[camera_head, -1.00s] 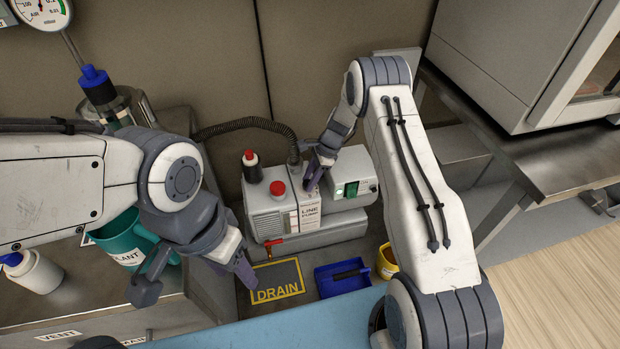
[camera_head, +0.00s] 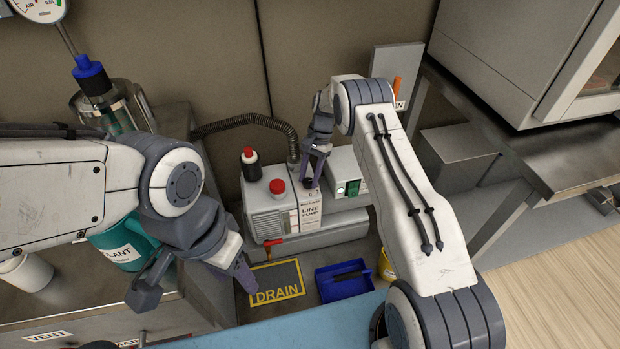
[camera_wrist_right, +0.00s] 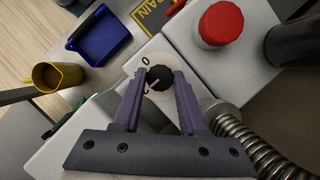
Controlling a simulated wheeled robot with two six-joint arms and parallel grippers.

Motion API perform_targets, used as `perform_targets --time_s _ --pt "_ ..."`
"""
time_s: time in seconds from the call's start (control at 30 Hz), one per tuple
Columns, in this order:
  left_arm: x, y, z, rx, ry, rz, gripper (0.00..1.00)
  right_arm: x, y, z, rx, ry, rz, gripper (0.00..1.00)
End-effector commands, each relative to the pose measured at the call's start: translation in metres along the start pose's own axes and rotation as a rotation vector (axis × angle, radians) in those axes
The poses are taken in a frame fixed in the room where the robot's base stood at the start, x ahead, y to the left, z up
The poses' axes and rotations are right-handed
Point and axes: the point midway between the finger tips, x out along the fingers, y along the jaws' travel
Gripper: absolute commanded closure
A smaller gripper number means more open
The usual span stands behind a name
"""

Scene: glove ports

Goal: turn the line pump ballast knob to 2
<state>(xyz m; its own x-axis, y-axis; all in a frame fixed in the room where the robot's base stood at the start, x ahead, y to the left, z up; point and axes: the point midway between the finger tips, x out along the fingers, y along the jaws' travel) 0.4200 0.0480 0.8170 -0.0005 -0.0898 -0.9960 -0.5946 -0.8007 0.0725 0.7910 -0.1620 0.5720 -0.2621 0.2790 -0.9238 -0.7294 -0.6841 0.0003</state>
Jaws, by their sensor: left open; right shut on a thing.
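The line pump (camera_head: 283,215) is a pale grey box labelled LINE PUMP, standing behind the DRAIN plate. Its ballast knob (camera_wrist_right: 159,78) is small, black and round on a white dial in the right wrist view. A 0 shows beside it, and another mark below that is partly covered. I cannot read the pointer's setting surely. My right gripper (camera_head: 311,180) is shut on the knob from above, one purple finger on each side; its fingers also show in the right wrist view (camera_wrist_right: 160,82). My left gripper (camera_head: 197,286) is open and empty, left of the DRAIN plate.
A ribbed hose (camera_head: 245,122) rises behind. A blue tray (camera_head: 343,281) and yellow cup (camera_head: 387,266) stand in front, right of the DRAIN plate (camera_head: 277,283).

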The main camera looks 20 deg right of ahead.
Motion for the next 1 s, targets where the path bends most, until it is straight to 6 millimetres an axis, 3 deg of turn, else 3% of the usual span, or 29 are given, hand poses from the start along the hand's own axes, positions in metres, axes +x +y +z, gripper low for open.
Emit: perform_targets --time_s 0.6,0.63,0.7,1.0 --pt "0.0021 -0.0002 0.0001 0.000 0.000 0.000 0.47 -0.0004 0.0003 -0.0004 -0.042 0.001 0.018 1.00" --pt "0.0021 -0.0001 0.0001 0.000 0.000 0.000 0.47 -0.0004 0.0003 -0.0004 -0.042 0.001 0.018 0.55" --pt "0.0021 -0.0001 0.0001 0.000 0.000 0.000 0.47 -0.0004 0.0002 -0.0003 -0.041 0.001 0.018 0.28" --pt "0.0020 -0.0002 0.0001 0.000 0.000 0.000 0.47 -0.0005 -0.0004 0.0000 -0.041 0.001 0.017 0.28"
